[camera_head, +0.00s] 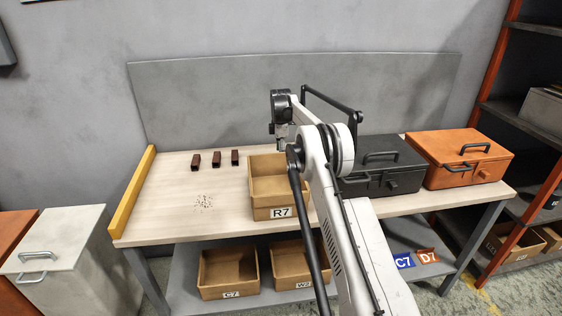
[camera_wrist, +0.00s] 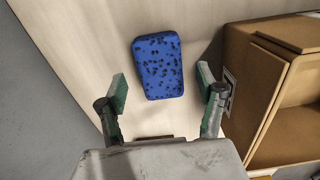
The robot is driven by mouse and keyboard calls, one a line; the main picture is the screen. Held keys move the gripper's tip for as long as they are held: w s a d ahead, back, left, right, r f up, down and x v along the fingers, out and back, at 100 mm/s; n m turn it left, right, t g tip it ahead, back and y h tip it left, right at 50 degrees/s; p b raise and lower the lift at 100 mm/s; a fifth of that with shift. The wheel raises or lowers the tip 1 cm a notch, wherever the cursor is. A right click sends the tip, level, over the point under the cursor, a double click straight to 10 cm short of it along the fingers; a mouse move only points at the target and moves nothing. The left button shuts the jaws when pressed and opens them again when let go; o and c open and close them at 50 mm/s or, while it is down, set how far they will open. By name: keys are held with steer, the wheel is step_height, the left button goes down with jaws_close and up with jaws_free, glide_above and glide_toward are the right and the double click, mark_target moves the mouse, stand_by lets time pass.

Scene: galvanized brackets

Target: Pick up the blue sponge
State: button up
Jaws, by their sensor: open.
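The blue sponge (camera_wrist: 158,66) shows in the wrist view, lying flat on the pale wooden tabletop. It is a rounded block with dark speckles. My gripper (camera_wrist: 163,90) is open, with its green-padded fingers spread wide to the left and right of the sponge's near end. Nothing is between the pads that looks held.
The cardboard bin marked R7 (camera_head: 271,190) stands close to my gripper's right in the wrist view (camera_wrist: 262,85). A black toolbox (camera_head: 376,167) and an orange toolbox (camera_head: 462,158) stand on the right.

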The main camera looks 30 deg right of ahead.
step_height(320, 180, down, 3)
steer(key=c, duration=1.1)
steer(key=shift+r, duration=0.1)
steer(key=shift+c, duration=0.2)
step_height(320, 180, up, 10)
steer(key=shift+p, duration=0.3)
steer(key=o, duration=0.4)
steer(key=shift+c, duration=0.2)
steer(key=c, duration=0.3)
steer(key=shift+c, duration=0.2)
